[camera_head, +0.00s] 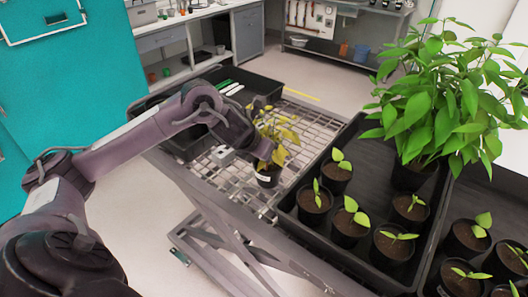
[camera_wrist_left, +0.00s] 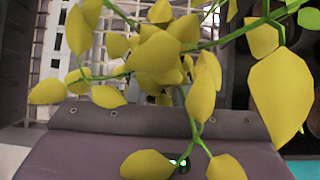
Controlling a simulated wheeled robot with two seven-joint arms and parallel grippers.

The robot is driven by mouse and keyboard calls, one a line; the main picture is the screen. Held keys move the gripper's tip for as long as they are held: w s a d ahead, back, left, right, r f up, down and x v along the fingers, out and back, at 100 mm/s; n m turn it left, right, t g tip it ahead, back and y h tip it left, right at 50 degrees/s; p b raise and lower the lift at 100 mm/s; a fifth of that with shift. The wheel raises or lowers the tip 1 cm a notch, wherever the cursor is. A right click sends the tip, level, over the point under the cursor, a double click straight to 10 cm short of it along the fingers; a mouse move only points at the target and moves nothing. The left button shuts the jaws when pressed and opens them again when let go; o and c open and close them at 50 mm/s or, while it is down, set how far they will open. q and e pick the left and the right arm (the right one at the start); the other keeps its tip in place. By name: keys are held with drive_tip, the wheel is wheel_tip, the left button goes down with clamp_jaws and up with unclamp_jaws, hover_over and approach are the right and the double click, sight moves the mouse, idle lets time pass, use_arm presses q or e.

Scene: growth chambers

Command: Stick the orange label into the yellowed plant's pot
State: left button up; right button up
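The yellowed plant (camera_head: 279,132) stands in a small black pot (camera_head: 267,178) with a white tag on its side, on the wire-mesh cart top. My left gripper (camera_head: 258,152) is at the left side of this plant, above the pot, with leaves around it. A small orange patch (camera_head: 262,165) shows just under the gripper; I cannot tell whether it is the orange label, or whether it is held or in the soil. In the left wrist view yellow leaves (camera_wrist_left: 160,55) hide the fingertips. My right gripper is not in view.
A black tray (camera_head: 284,215) with several green seedlings in pots and a large leafy plant (camera_head: 440,105) stands close on the right. Another black tray (camera_head: 262,88) with green and white strips lies behind the arm. Bare mesh (camera_head: 305,125) lies behind the yellowed plant.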

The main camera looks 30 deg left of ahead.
use_arm(q)
drive_tip(key=o, duration=0.5)
drive_tip(key=shift+o, duration=0.2)
drive_tip(key=v, duration=1.5)
drive_tip(key=shift+s+r, duration=0.25)
drive_tip(key=shift+r, duration=0.1)
idle(0.4)
